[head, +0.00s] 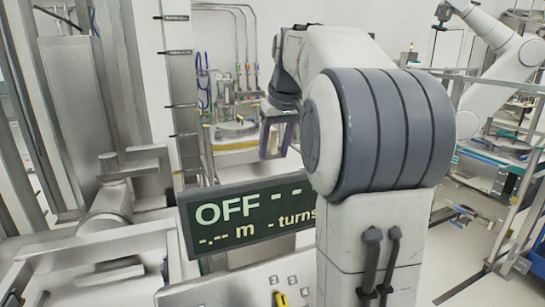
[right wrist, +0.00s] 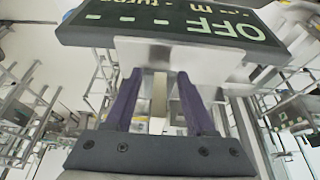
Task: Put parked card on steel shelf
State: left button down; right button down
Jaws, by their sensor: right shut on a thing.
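My right gripper (head: 275,140) has purple fingers and hangs beyond the dark display, left of my large white-and-grey arm. In the right wrist view, its fingers (right wrist: 158,85) stand apart, with a narrow pale strip (right wrist: 158,98) showing between them. I take this strip to be the card, but its outline is unclear. In the head view I cannot make out the card in the gripper. I cannot pick out the steel shelf with certainty. My left gripper is in neither view.
A dark display (head: 250,212) reading OFF stands below the gripper; it shows upside down in the right wrist view (right wrist: 175,20). Steel frames and a cylinder (head: 108,205) stand at the left. Another white robot arm (head: 505,65) and metal racks (head: 510,150) are at the right.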

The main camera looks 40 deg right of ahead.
aim_at(272, 171)
notch_tip(272, 171, down, 3)
jog(key=shift+f+p, duration=0.1)
jog(key=shift+p, duration=0.2)
jog(key=shift+f, duration=0.1)
jog(key=shift+f, duration=0.2)
jog(key=shift+c, duration=1.2)
grip_release()
jog(key=shift+r, duration=0.15)
